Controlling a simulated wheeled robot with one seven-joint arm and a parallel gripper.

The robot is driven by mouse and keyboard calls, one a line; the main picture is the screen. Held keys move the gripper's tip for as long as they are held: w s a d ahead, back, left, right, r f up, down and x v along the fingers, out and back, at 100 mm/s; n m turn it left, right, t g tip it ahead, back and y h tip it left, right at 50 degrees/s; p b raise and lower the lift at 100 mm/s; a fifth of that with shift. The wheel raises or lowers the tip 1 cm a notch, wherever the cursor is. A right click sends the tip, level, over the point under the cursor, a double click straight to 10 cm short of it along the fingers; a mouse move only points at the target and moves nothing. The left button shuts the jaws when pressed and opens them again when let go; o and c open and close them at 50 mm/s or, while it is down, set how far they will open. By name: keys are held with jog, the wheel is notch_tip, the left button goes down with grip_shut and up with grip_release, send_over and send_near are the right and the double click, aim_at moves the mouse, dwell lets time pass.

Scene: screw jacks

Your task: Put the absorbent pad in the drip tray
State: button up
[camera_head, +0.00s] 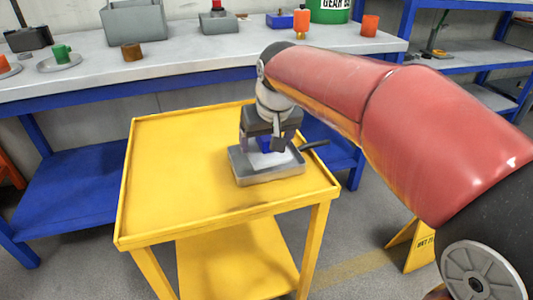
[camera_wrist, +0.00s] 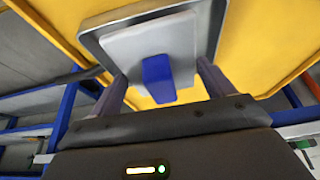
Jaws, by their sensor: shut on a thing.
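The drip tray (camera_head: 270,180) is a shallow grey rectangular tray on the yellow cart, near its right edge. It also shows in the wrist view (camera_wrist: 92,38). The absorbent pad (camera_wrist: 125,48) is a pale flat slab with a blue block-shaped grip (camera_wrist: 157,78) on it. In the wrist view the pad lies within the tray's rim; I cannot tell if it touches the floor. My gripper (camera_head: 268,148) points down over the tray, shut on the pad's blue grip, with a finger (camera_wrist: 212,78) on either side. The fingers partly hide the pad in the head view.
The yellow cart (camera_head: 185,165) has a raised rim; its left side is clear. A dark handle-like piece (camera_head: 315,144) sticks out right of the tray. A workbench (camera_head: 190,70) behind holds a grey bin (camera_head: 135,22) and several small objects. A yellow floor sign (camera_head: 410,245) stands at right.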

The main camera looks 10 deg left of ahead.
aim_at(267, 152)
jog(key=f, duration=0.4)
jog(key=shift+s+d, duration=0.1)
jog(key=shift+s, duration=0.1)
jog(key=shift+c, duration=0.7)
jog(key=o, duration=0.9)
jog(key=shift+o, duration=1.1)
jog(key=shift+w+f, duration=0.15)
jog(key=shift+f, duration=0.05)
jog(key=shift+o, duration=0.4)
jog(key=shift+r, duration=0.5)
jog(key=v, duration=1.2)
jog(key=s+d+f+m+t+h, duration=0.1)
jog(key=s+d+f+m, duration=0.2)
jog(key=d, duration=0.6)
jog(key=s+d+f, duration=0.2)
jog(key=s+d, duration=0.2)
jog(key=d, duration=0.5)
jog(key=s+d+f+m+h, duration=0.1)
jog(key=s+d+f+m, duration=0.2)
jog(key=s+d+f, duration=0.4)
jog(key=shift+s+d+f+t, duration=0.3)
jog(key=shift+s+f, duration=0.5)
jog(key=shift+s, duration=0.3)
